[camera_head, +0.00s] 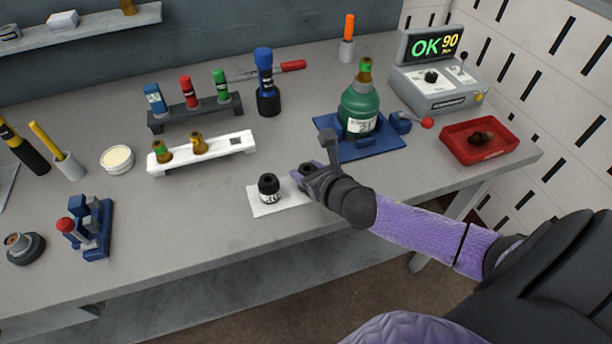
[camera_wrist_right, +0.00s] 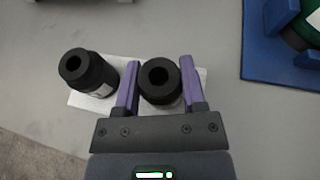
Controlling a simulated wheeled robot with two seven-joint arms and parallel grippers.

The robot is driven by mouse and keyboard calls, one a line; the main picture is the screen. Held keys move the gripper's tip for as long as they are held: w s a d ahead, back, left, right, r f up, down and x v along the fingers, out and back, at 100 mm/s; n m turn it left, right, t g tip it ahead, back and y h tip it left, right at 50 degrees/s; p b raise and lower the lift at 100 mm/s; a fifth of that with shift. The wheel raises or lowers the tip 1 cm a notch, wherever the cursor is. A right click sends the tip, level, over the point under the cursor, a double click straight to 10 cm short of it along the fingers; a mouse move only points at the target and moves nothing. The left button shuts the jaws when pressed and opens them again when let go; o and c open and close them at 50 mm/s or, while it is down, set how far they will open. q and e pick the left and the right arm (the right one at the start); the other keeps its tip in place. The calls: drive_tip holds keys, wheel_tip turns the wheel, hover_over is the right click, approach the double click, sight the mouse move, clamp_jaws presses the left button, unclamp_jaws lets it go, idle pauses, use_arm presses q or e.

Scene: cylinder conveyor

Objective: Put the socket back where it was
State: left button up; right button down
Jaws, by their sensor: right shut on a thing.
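A black socket (camera_wrist_right: 160,80) stands between the two purple fingers of my right gripper (camera_wrist_right: 160,65) in the right wrist view, its open round end facing up. The fingers are shut on its sides. In the head view my right gripper (camera_head: 303,178) is at the right end of a white plate (camera_head: 258,209) and mostly hides this socket. A second black socket (camera_head: 268,188), with a white label, stands on the plate to the left; it also shows in the right wrist view (camera_wrist_right: 90,74). I cannot tell whether the held socket touches the plate. My left gripper is out of view.
A white rack (camera_head: 222,148) stands behind the plate. A blue base (camera_head: 352,148) with a green bottle (camera_head: 359,110) is behind and right of my right gripper. A red tray (camera_head: 478,153) and a grey tester (camera_head: 440,85) stand farther right.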

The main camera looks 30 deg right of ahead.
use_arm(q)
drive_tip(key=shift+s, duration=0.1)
use_arm(e)
drive_tip(key=shift+r, duration=0.1)
drive_tip(key=c, duration=0.6)
unclamp_jaws()
drive_tip(key=o, duration=0.4)
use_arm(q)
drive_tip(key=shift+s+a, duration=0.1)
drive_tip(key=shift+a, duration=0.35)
use_arm(e)
drive_tip(key=shift+o, duration=0.2)
drive_tip(key=shift+s+r, duration=0.15)
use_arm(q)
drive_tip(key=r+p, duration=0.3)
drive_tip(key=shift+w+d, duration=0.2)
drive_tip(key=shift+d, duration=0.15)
use_arm(e)
drive_tip(key=v, duration=1.1)
drive_tip(key=shift+s, duration=0.35)
